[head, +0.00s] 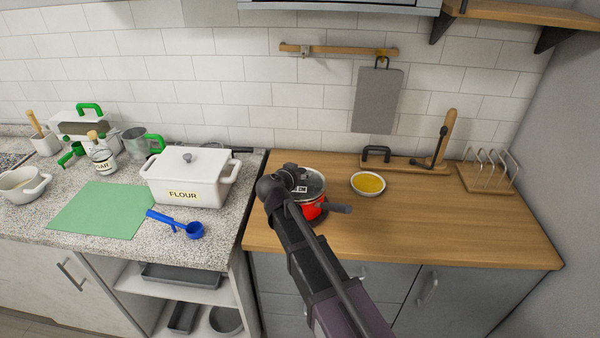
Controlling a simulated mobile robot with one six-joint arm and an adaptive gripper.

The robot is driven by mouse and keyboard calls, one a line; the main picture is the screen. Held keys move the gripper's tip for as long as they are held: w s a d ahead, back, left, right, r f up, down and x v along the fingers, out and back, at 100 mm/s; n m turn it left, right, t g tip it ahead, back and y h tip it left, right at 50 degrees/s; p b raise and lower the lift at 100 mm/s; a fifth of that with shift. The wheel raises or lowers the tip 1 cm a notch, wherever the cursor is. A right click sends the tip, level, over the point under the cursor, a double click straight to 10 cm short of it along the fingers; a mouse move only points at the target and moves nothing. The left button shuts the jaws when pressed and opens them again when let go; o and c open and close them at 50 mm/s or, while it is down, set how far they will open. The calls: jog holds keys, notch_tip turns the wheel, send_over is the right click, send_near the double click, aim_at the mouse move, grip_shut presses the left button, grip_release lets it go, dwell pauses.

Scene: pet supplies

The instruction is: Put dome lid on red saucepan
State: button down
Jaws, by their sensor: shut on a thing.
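The red saucepan (314,212) stands on the wooden counter, its dark handle pointing right. My arm hides its left side. The dome lid (316,182), greyish and see-through with a dark rim, is over the saucepan's top. I cannot tell whether the lid rests on the rim or hangs just above it. My gripper (298,182) is at the lid's upper left, shut on the lid; its fingertips and the lid's knob are hard to make out.
A bowl of yellow food (368,184) stands right of the saucepan. A rack (487,175) is at the far right. On the stone counter to the left are a white flour box (190,180) and a blue scoop (190,228). The wood at front right is clear.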

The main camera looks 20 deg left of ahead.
jog(key=shift+f+b, duration=0.4)
jog(key=shift+f, duration=0.05)
dwell(1.1)
dwell(0.4)
jog(key=shift+c, duration=0.2)
grip_release()
jog(key=shift+r, duration=0.2)
